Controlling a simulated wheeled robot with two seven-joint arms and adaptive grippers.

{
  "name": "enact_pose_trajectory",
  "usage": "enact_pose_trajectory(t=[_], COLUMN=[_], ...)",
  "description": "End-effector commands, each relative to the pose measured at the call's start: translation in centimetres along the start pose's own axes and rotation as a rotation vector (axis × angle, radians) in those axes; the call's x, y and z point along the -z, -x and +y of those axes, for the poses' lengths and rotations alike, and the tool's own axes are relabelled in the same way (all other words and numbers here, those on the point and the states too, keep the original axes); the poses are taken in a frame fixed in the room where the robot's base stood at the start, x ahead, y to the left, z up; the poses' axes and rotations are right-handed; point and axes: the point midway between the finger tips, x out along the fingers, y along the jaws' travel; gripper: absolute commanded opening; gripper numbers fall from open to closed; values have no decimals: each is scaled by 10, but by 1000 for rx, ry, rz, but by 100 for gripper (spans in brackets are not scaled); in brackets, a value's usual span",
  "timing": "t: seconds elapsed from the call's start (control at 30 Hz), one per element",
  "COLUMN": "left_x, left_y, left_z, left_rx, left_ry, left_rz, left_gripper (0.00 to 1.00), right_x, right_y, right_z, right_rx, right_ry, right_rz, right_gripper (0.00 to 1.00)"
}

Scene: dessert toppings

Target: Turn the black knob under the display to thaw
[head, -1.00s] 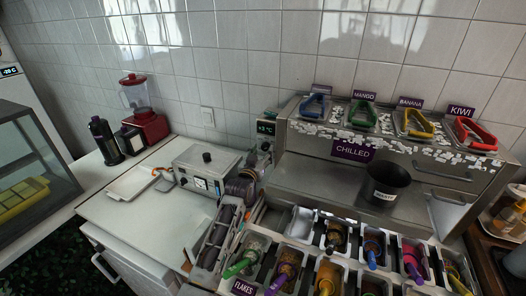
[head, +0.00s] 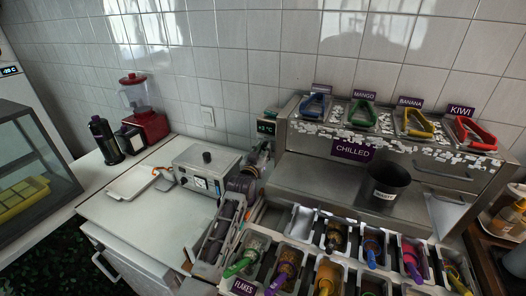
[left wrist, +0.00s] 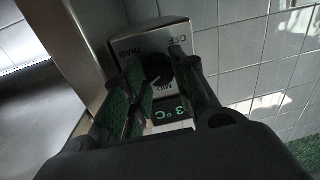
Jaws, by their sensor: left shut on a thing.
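The black knob (left wrist: 160,72) sits on a metal control plate (left wrist: 150,38) in the left wrist view, with THAW, OFF and MID printed around it. A pale mark shows on the knob, but I cannot tell clearly which label it points to. The green-lit display (left wrist: 182,113) is beside the knob. My left gripper (left wrist: 163,82) has a finger on each side of the knob and is shut on it. In the head view, the display (head: 267,127) stands left of the chilled counter, and my left gripper (head: 264,153) hides the knob below it. My right gripper is not in view.
The chilled counter (head: 300,165) is to the right, with a black waste bin (head: 388,185) on it. Several topping tubs with coloured-handled tools are in front. A grey appliance (head: 205,165) stands close left of my arm. The white worktop further left is mostly clear.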

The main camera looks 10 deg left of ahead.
Motion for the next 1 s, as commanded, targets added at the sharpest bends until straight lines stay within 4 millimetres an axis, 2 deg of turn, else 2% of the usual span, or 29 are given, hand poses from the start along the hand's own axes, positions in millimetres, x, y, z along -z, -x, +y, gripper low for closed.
enact_pose_trajectory(t=[0.47, 0.67, 1.0], left_x=[1, 0, 0], left_y=[0, 0, 0], left_z=[0, 0, 0], left_rx=[-1, -2, -3], left_ry=[-84, -206, -510], left_rz=[8, 16, 42], left_gripper=[4, 4, 4], right_x=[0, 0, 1], right_y=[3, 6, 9], right_z=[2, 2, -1], right_rx=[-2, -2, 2], right_ry=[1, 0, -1], right_rz=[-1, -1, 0], right_gripper=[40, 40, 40])
